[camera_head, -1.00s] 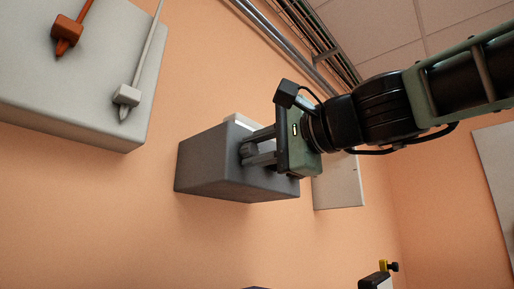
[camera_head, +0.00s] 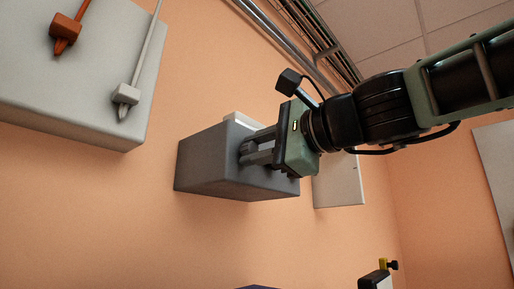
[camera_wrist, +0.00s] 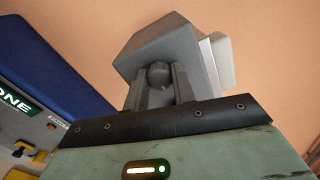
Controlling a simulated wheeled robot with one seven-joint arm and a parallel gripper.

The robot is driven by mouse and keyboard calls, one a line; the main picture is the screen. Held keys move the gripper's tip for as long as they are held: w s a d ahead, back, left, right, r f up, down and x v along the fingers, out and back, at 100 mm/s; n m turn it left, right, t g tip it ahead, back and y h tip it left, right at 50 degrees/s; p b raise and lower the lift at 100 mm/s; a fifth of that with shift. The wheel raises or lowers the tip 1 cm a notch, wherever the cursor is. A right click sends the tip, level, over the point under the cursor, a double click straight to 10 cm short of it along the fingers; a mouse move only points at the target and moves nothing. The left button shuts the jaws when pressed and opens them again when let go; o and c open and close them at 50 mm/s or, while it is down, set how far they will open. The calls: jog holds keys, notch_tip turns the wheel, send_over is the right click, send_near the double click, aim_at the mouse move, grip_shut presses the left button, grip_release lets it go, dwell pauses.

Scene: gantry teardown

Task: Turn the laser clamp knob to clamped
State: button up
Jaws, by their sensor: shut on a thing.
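The grey clamp box (camera_head: 215,165) is on the peach wall in the middle of the head view. It also shows at the top of the wrist view (camera_wrist: 165,45). Its small grey knob (camera_wrist: 159,74) sits on the face towards my gripper. My gripper (camera_head: 249,149) reaches in from the right with its two fingers around the knob and is shut on it. In the wrist view the two fingers (camera_wrist: 161,88) stand on either side of the knob. The knob is mostly hidden by the fingers in the head view. I cannot read any clamp marking.
A pale panel (camera_head: 100,100) with an orange-red pointer (camera_head: 66,30) and a white pointer (camera_head: 127,95) hangs at upper left. A pale plate (camera_head: 340,182) is behind my gripper. A blue panel (camera_wrist: 50,75) shows at left in the wrist view.

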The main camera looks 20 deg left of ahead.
jog(key=o, duration=1)
jog(key=shift+d, duration=0.1)
jog(key=shift+b+v, duration=3.35)
jog(key=shift+v, duration=5.25)
jog(key=shift+s+f, duration=0.1)
